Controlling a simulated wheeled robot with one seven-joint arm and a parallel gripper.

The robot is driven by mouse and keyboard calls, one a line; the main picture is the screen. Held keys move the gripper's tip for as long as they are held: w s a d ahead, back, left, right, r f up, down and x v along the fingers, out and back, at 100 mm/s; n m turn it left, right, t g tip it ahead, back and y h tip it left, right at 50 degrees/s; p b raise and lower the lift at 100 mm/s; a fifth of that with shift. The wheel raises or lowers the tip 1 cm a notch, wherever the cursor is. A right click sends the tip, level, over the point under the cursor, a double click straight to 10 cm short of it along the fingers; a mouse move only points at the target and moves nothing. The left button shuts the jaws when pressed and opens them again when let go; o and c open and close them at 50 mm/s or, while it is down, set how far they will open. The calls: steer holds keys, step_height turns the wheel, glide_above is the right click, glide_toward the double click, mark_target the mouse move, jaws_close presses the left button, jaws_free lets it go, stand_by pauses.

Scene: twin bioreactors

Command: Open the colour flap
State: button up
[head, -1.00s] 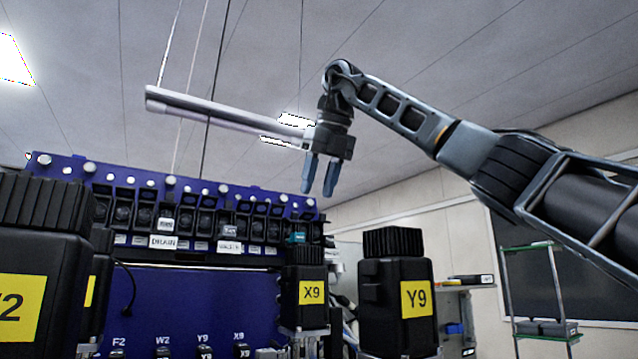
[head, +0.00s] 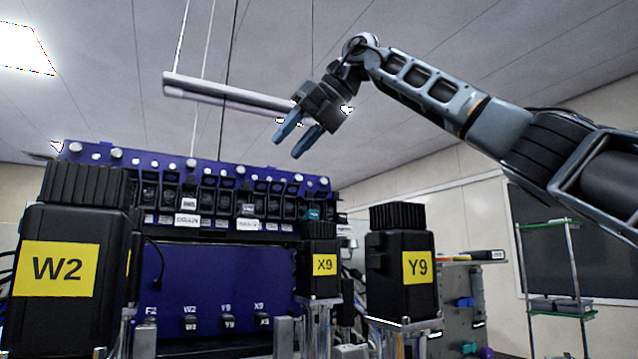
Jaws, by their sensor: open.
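My gripper (head: 294,144) hangs in the air above the right part of the blue rack, tilted down to the left. Its two blue-grey fingers are apart with nothing between them. The blue rack (head: 215,265) carries a row of black clips or ports along its top, with small white tags such as DRAIN (head: 187,219). One teal piece (head: 313,213) sits at the right end of that row. I cannot tell which part is the colour flap; no part is marked as such.
Black motor blocks labelled W2 (head: 75,225), X9 (head: 319,240) and Y9 (head: 400,243) stand in front of the rack. A metal tube light (head: 225,95) hangs near my gripper. The air left of my gripper is free.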

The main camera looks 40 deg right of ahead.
mark_target(309, 195)
steer(key=a+r+t+y, duration=0.4)
steer(key=a+r+y, duration=0.6)
steer(key=r, duration=0.2)
steer(key=s+d+r+m+t+y+b, duration=0.1)
steer(key=s+d+r+m+t+y, duration=0.15)
steer(key=r+m+t, duration=0.2)
steer(key=s+d+r+m+t+y, duration=0.1)
steer(key=d+r+m+t, duration=0.2)
steer(key=r, duration=0.3)
steer(key=w+d+m+t+h, duration=0.2)
steer(key=d+m+t+h, duration=0.6)
steer(key=m+h, duration=0.9)
steer(key=w+d+f+m+g+h, duration=0.3)
steer(key=d+f+m+g+h, duration=0.5)
steer(key=m, duration=0.4)
step_height(309, 195, down, 18)
steer(key=s+a+m+g+y+b, duration=0.1)
steer(key=a+m+g+y, duration=0.1)
steer(key=g+y, duration=0.4)
steer(key=shift+g+h, duration=0.55)
steer(key=shift+h, duration=0.1)
steer(key=p+x, duration=0.2)
steer(key=x, duration=0.5)
steer(key=shift+w+d+f, duration=0.15)
steer(key=shift+f, duration=0.1)
